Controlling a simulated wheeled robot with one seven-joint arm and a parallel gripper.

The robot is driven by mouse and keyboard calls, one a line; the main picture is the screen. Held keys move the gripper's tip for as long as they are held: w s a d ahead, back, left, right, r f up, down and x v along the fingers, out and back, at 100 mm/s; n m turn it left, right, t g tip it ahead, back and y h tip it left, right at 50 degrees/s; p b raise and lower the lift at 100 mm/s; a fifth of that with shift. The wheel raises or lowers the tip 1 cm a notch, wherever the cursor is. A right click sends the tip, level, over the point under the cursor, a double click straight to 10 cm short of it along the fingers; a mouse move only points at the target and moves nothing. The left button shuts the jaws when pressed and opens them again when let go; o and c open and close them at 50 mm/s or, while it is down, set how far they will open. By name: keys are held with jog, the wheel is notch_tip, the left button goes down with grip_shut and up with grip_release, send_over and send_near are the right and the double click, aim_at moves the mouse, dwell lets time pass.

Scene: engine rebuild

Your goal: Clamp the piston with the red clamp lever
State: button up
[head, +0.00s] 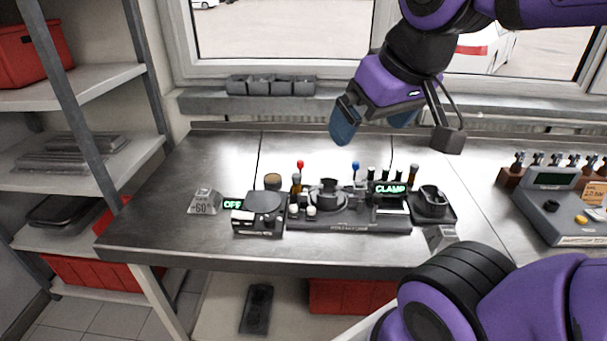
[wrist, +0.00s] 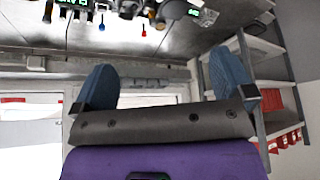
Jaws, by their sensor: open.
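The red-knobbed lever (head: 300,165) stands at the back left of the dark fixture (head: 350,222) on the bench; its red knob also shows in the wrist view (wrist: 144,33). A dark grey round part (head: 327,190) sits in the fixture's middle; I cannot tell whether it is the piston. A lit green CLAMP sign (head: 390,189) stands on the fixture's right. My gripper (head: 374,123) is open and empty, with blue fingers, above the back of the bench, above and apart from the levers. Its spread fingers also show in the wrist view (wrist: 165,75).
A blue-knobbed lever (head: 355,166) and several dark pegs stand right of the red one. A heater-like unit (head: 260,203) with an OFF sign (head: 233,204) is left of the fixture. A grey console (head: 570,222) is at far right. The bench's left end is bare.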

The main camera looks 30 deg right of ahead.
jog(key=shift+w+r, duration=0.1)
jog(key=shift+w, duration=0.05)
jog(key=c, duration=0.6)
jog(key=shift+n+g, duration=0.6)
jog(key=shift+n, duration=0.2)
jog(key=w, duration=0.3)
jog(key=w+d, duration=0.1)
jog(key=w, duration=0.2)
jog(key=w+r, duration=0.1)
jog(key=w, duration=0.2)
jog(key=shift+w+d, duration=0.2)
jog(key=shift+w, duration=0.15)
jog(key=c, duration=0.3)
jog(key=n+g, duration=0.4)
jog(key=n, duration=0.1)
send_over(300, 161)
notch_tip(300, 161, down, 22)
notch_tip(300, 161, down, 11)
jog(key=shift+r, duration=0.2)
jog(key=c, duration=0.9)
